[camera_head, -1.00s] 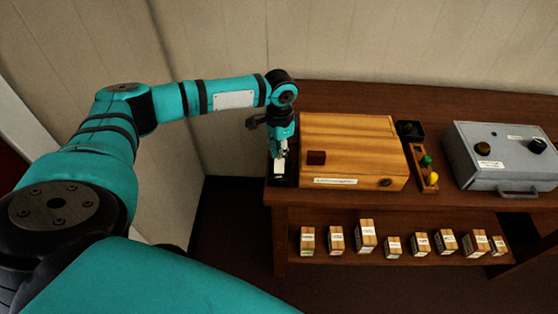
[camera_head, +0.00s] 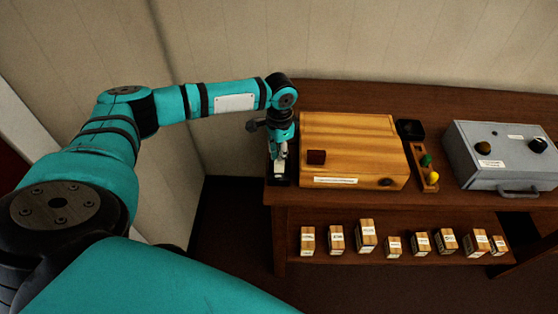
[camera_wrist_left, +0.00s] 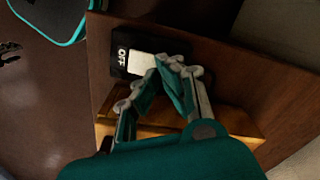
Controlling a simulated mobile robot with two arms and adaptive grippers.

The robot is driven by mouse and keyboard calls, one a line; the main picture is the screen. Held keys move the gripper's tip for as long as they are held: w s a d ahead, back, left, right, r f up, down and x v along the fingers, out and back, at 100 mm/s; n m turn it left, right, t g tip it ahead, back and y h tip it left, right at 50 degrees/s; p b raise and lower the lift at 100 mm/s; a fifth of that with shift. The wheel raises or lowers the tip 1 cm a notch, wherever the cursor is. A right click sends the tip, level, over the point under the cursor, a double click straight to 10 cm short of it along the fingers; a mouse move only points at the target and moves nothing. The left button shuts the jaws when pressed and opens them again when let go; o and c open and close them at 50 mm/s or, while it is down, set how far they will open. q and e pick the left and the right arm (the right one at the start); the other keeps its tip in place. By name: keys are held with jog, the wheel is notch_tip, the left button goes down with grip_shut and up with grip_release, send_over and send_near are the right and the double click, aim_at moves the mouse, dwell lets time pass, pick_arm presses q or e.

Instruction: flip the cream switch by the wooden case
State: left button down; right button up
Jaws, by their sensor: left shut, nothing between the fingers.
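The cream switch (camera_wrist_left: 141,64) sits on a dark base plate with a white "OFF" label, clearest in the left wrist view. In the head view the switch base (camera_head: 279,181) is at the table's left end, beside the wooden case (camera_head: 350,135), mostly hidden by my gripper. My left gripper (camera_head: 280,168) points down over the switch. In the left wrist view its fingertips (camera_wrist_left: 163,66) are together, empty, at the edge of the cream rocker; I cannot tell whether they touch it.
A grey metal box (camera_head: 500,155) stands further right. Several small labelled blocks (camera_head: 366,237) line the lower shelf.

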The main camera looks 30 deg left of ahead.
pick_arm(q)
jog(key=shift+f, duration=0.55)
notch_tip(320, 180, up, 7)
jog(key=p, duration=0.8)
jog(key=shift+r, duration=0.1)
dwell(0.3)
dwell(0.3)
jog(key=shift+s, duration=0.1)
